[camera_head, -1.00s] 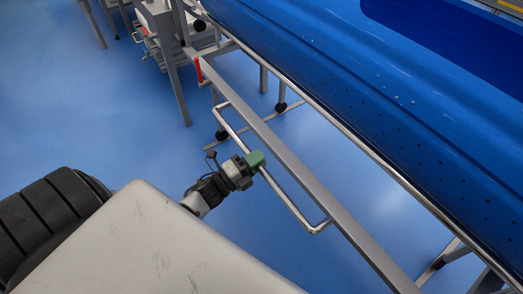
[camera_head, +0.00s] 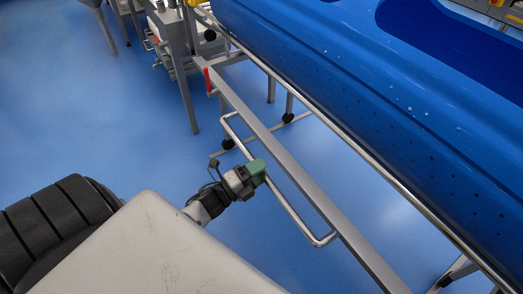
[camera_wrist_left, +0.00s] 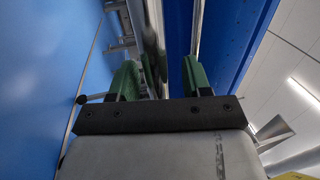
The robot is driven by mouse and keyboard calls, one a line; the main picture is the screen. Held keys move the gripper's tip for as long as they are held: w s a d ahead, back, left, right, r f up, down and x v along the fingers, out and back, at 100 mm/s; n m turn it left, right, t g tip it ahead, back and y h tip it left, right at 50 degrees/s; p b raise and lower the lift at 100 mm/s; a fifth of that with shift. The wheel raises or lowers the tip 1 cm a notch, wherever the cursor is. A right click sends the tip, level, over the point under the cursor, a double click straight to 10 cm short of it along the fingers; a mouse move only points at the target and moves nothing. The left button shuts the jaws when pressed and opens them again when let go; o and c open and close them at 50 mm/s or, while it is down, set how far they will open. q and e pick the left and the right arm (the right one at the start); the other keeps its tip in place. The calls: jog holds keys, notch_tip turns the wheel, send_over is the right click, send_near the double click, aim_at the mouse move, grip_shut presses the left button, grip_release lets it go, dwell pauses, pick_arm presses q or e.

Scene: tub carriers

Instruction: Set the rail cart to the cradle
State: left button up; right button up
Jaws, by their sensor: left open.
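The rail cart is a long blue tub (camera_head: 330,95) with rows of small dark holes, on a grey metal frame (camera_head: 290,165) with dark castors. A bent metal handle bar (camera_head: 296,217) sticks out from the frame's near side. My left gripper (camera_head: 262,170) has green fingertips and is at the handle bar, about midway along it. In the left wrist view my open left gripper (camera_wrist_left: 160,78) has metal bars between and beyond its two green fingers; I cannot tell whether they touch. The tub's blue side also shows there (camera_wrist_left: 240,40). I cannot make out the cradle. My right gripper is out of view.
A red lever (camera_head: 208,80) sits near the frame's far end. Metal stands with grey boxes (camera_head: 172,35) are at the upper left. Blue floor (camera_head: 90,110) is open to the left. Yellow and grey equipment (camera_head: 498,8) shows at the upper right.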

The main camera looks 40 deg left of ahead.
pick_arm(q)
jog(key=v, duration=1)
jog(key=shift+w+r, duration=0.1)
